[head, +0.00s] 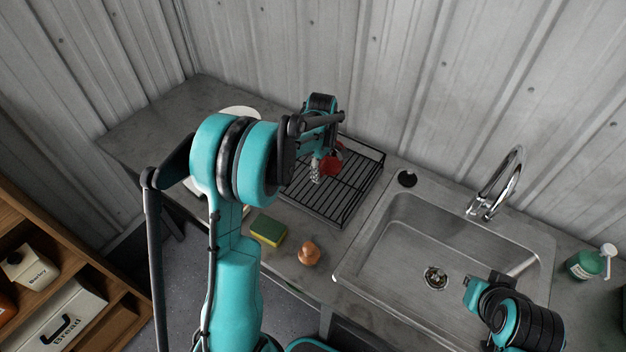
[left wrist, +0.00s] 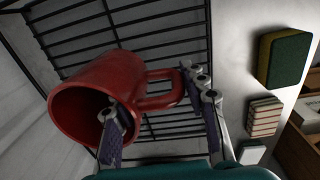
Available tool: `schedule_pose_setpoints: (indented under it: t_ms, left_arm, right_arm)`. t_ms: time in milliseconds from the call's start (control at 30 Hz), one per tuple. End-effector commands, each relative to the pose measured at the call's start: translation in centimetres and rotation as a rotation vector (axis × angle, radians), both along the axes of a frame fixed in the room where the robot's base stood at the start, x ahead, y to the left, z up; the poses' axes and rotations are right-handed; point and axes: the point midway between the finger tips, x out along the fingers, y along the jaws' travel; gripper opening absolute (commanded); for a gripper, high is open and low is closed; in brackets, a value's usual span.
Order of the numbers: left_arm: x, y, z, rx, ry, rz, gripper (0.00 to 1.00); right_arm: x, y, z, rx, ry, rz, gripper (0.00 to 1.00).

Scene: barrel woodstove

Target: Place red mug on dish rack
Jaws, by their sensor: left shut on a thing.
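The red mug (head: 331,164) is at the black wire dish rack (head: 350,199), partly hidden by my left arm in the head view. In the left wrist view the red mug (left wrist: 88,98) lies tilted, its mouth facing left and its handle to the right, with the rack's wires (left wrist: 165,48) behind it. My left gripper (left wrist: 160,118) is shut on the mug, with one finger at its rim and the other by the handle. I cannot tell whether the mug touches the rack. My right gripper (head: 470,290) is over the sink's front right; its jaw state is unclear.
A steel sink (head: 395,255) with a faucet (head: 497,185) lies right of the rack. A green and yellow sponge (head: 268,230) and an orange-brown object (head: 309,253) sit in front of the rack. A green soap bottle (head: 588,263) stands at the far right.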

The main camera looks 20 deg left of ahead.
Motion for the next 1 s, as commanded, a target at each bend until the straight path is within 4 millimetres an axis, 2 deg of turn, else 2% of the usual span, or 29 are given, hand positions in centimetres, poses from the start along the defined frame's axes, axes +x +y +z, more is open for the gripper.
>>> schedule_pose_setpoints:
  t_ms: [100,200,367,567,967,1000]
  left_arm:
    - [-0.6,1.9,-1.2,0.0,0.0,0.001,0.0]
    - [-0.9,2.6,-1.7,-0.001,0.0,0.001,0.0]
    - [-0.9,2.8,-2.7,-0.001,0.0,-0.001,0.0]
    - [-0.9,2.8,-5.7,0.0,0.0,-0.001,0.0]
    - [-0.9,2.8,-6.3,0.0,0.0,-0.001,0.0]
    - [-0.9,2.8,-6.1,0.0,0.0,-0.001,0.53]
  right_arm:
    - [0.0,0.0,-0.3,0.0,0.0,0.0,0.0]
    - [0.0,0.0,-0.4,0.0,0.0,0.0,0.0]
    - [0.0,0.0,-0.6,0.0,0.0,0.0,0.0]
    - [0.0,0.0,-1.2,0.0,0.0,0.0,0.0]
    - [0.0,0.0,-1.6,0.0,0.0,0.0,0.0]
    - [0.0,0.0,-1.5,0.0,0.0,0.0,0.0]
